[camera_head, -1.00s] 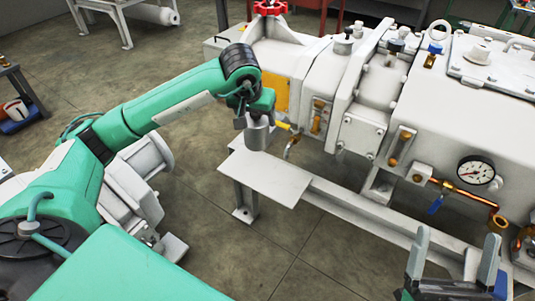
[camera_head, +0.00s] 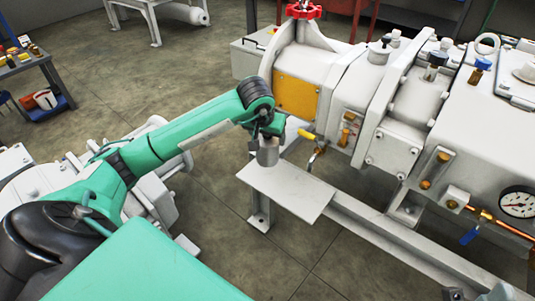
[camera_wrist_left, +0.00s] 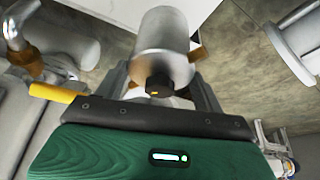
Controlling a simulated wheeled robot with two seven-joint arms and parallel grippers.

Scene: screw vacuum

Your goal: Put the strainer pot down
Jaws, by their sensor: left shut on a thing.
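The strainer pot (camera_head: 268,153) is a grey metal cylinder. My left gripper (camera_head: 267,138) is shut on it, above the back left part of a white plate (camera_head: 305,197). I cannot tell whether the pot's base touches the plate. In the left wrist view the pot (camera_wrist_left: 163,32) sits between the two grey fingers, its dark knob (camera_wrist_left: 158,86) near the palm, with the white plate (camera_wrist_left: 115,10) behind it. At the bottom right of the head view, the tips of my right gripper (camera_head: 477,294) show, apart and empty.
The large white vacuum machine (camera_head: 410,105) stands close to the right of the pot. A yellow-handled valve (camera_head: 310,137) is just beside my left gripper. A pressure gauge (camera_head: 518,203) is at the right edge. The front of the plate is bare. A tool cart (camera_head: 35,75) stands far left.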

